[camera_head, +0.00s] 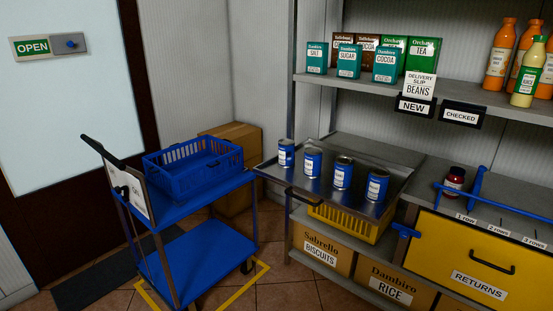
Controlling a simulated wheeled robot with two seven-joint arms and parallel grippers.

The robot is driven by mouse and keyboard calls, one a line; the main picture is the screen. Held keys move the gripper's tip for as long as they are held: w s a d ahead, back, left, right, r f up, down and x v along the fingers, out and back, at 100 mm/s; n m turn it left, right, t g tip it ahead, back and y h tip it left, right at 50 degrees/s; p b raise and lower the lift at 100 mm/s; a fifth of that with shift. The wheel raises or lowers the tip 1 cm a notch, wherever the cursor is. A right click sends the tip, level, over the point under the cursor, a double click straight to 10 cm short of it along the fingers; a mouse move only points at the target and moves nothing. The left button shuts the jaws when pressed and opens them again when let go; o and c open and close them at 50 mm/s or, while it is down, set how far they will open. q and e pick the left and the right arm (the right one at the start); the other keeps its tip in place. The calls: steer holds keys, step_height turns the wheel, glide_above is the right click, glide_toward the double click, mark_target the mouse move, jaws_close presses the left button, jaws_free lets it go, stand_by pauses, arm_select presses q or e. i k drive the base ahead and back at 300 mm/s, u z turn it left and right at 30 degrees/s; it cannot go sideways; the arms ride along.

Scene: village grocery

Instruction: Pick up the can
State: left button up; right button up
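Several blue cans with white labels stand upright in a row on a grey metal tray (400,164) at the shelf's middle level. The leftmost can (286,153) is at the tray's left side, then a second can (312,162) and a third can (343,174). The rightmost can (377,186) is nearest the front right. Their label print is too small to read surely. The cans stand apart from one another. Neither of my grippers is in view.
A blue trolley (200,203) with an empty blue crate (195,170) stands left of the tray. The tray's dark handle (303,197) juts out in front. A yellow RETURNS drawer (470,250) is at right. Boxes and bottles fill the upper shelf (450,93).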

mark_target(286, 146)
steer(key=u, duration=0.55)
steer(key=i, duration=1.75)
steer(key=z, duration=0.65)
